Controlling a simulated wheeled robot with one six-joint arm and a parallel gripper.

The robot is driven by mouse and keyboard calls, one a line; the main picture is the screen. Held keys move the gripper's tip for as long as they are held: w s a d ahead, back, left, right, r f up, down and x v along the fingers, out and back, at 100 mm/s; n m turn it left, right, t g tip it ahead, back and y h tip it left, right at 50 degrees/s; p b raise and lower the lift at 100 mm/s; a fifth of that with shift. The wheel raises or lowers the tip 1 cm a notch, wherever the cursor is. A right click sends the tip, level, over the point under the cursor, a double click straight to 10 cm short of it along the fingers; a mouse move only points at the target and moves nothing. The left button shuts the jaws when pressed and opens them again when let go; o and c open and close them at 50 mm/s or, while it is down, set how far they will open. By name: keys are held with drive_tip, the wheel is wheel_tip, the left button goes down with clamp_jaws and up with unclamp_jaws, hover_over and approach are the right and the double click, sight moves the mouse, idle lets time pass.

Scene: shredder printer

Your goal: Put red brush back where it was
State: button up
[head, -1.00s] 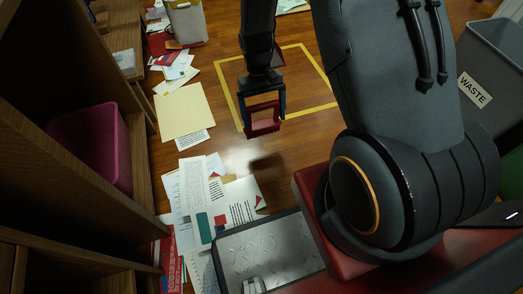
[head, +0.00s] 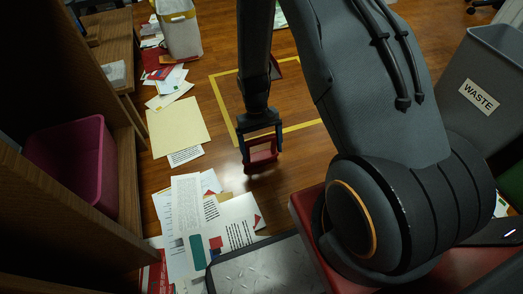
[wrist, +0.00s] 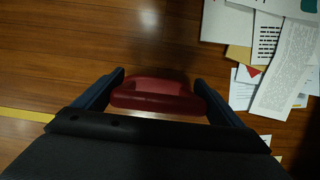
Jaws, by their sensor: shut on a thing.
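My gripper (head: 263,163) is shut on the red brush (head: 262,155) and holds it above the wooden floor. In the wrist view the red brush (wrist: 158,96) lies crosswise between the two dark blue fingers of my gripper (wrist: 160,82). In the head view the brush hangs by the near side of the yellow outline (head: 222,106) on the floor. Its exact height above the floor is hard to tell.
Loose papers (head: 208,215) and a yellow folder (head: 178,127) litter the floor at left. A shelf with a pink bin (head: 78,165) stands farther left. A grey waste bin (head: 485,85) is at right. Bare floor lies around the brush.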

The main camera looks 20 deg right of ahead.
drive_tip(key=shift+f, duration=0.1)
drive_tip(key=o, duration=0.9)
drive_tip(key=p+v, duration=0.6)
drive_tip(key=v, duration=0.6)
drive_tip(key=shift+r, duration=0.25)
